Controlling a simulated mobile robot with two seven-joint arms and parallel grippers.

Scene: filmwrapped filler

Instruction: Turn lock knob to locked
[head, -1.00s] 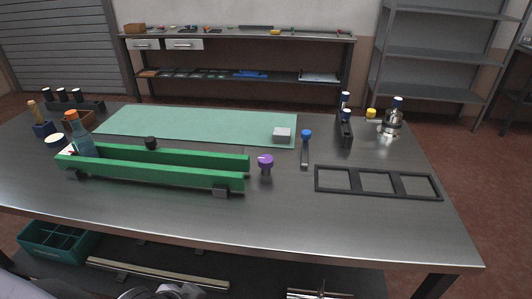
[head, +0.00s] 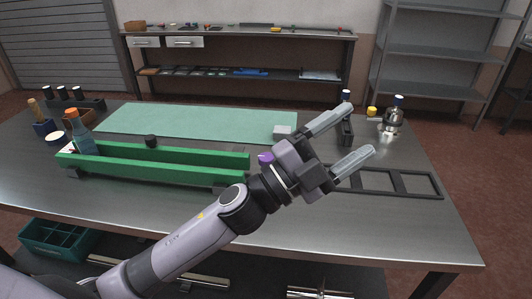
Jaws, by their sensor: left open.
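A purple-topped knob (head: 265,156) stands on the table just past the right end of the green rail fixture (head: 200,172). My left arm covers most of it, so only part of its purple top shows. A small black knob (head: 151,141) stands at the back of the fixture. Which knob is the lock cannot be told. My left gripper (head: 356,130) is open and empty, with its fingers spread above the table, to the right of the purple knob and pointing right. My right gripper is not in view.
A black three-window frame (head: 405,184) lies at right. A green mat (head: 190,122) with a pale block (head: 282,131) covers the back. The front of the steel table (head: 110,212) is clear.

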